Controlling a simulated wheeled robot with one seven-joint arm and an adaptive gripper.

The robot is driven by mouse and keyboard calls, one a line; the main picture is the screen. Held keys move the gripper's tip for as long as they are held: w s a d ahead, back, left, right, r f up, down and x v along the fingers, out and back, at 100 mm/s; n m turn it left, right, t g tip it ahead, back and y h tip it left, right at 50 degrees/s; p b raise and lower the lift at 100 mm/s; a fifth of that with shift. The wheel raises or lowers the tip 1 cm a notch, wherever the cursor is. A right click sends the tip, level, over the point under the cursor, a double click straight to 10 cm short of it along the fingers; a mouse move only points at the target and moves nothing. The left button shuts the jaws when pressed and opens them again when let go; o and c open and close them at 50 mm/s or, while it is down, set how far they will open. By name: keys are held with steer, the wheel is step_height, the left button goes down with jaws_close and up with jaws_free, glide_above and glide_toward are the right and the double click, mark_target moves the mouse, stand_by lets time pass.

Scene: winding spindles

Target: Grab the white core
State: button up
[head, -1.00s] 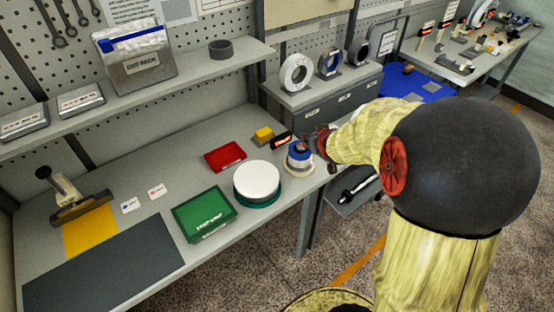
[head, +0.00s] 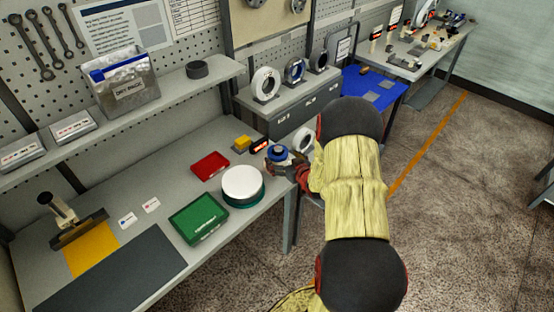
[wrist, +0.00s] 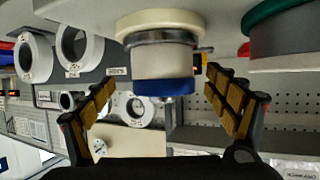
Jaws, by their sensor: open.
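The white core (wrist: 165,63) shows in the wrist view as a short white cylinder with a blue band (wrist: 163,87) at one end. At its other end are a metal collar and a cream disc (wrist: 160,22). In the head view the blue-topped spindle (head: 278,153) stands near the bench's right end, its lower part largely hidden by my gripper. My gripper (head: 286,167) is at its side there. In the wrist view the open fingers of my gripper (wrist: 160,95) lie left and right of the core, with visible gaps. I see no contact.
A white drum on a green disc (head: 242,183) stands close by to the left. A red tray (head: 210,165), yellow block (head: 242,143) and green box (head: 198,218) are also on the bench (head: 150,185). Several rings stand on the grey cabinet (head: 290,103) behind.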

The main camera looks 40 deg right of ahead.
steer(key=x, duration=0.4)
steer(key=shift+a+b, duration=0.15)
steer(key=shift+b, duration=0.15)
steer(key=shift+c, duration=0.8)
steer(key=c, duration=1.1)
steer(key=shift+c, duration=0.5)
